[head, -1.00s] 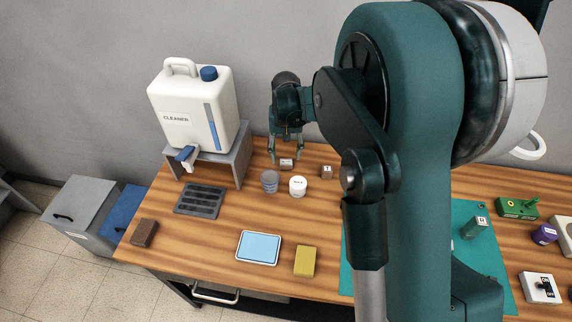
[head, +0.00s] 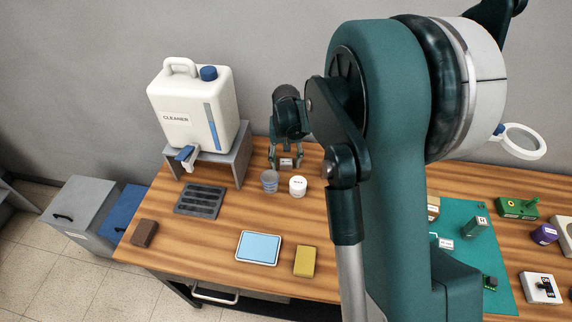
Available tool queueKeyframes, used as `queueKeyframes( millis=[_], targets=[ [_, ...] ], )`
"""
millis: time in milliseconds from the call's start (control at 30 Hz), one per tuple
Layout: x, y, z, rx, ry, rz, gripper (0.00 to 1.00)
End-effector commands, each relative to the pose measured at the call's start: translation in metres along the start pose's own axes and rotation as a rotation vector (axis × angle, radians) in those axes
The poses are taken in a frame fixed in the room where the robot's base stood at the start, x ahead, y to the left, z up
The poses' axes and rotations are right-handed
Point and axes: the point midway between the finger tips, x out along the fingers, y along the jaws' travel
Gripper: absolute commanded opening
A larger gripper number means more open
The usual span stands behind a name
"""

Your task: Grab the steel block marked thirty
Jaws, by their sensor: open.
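A small steel-grey block (head: 286,163) with a pale label lies on the wooden table in the head view, behind the white jar. Its marking is too small to read. My gripper (head: 285,158) points down at it, open, with one finger on either side of the block. I cannot tell whether the fingers touch it.
A grey cup (head: 270,181) and a white lidded jar (head: 298,186) stand close in front of my gripper. The cleaner jug (head: 190,108) sits on a grey stand (head: 238,157) to the left. A dark slotted tray (head: 200,200), blue tray (head: 258,248) and yellow sponge (head: 305,261) lie nearer.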

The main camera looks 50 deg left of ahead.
Motion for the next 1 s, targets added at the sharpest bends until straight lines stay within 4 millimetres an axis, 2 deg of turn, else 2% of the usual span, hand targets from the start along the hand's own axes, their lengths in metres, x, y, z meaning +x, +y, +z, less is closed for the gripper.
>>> queueKeyframes(
  millis=[33, 267, 300, 667, 867, 1000],
  targets=[
    [0.000, 0.000, 0.000, 0.000, 0.000, 0.000, 0.48],
    [0.000, 0.000, 0.000, 0.000, 0.000, 0.000, 0.17],
    [0.000, 0.000, 0.000, 0.000, 0.000, 0.000, 0.16],
    [-0.003, 0.000, 0.000, 0.000, 0.000, 0.000, 0.16],
    [-0.018, 0.000, 0.000, 0.000, 0.000, 0.000, 0.16],
    [-0.036, 0.000, 0.000, 0.000, 0.000, 0.000, 0.16]
  ],
)
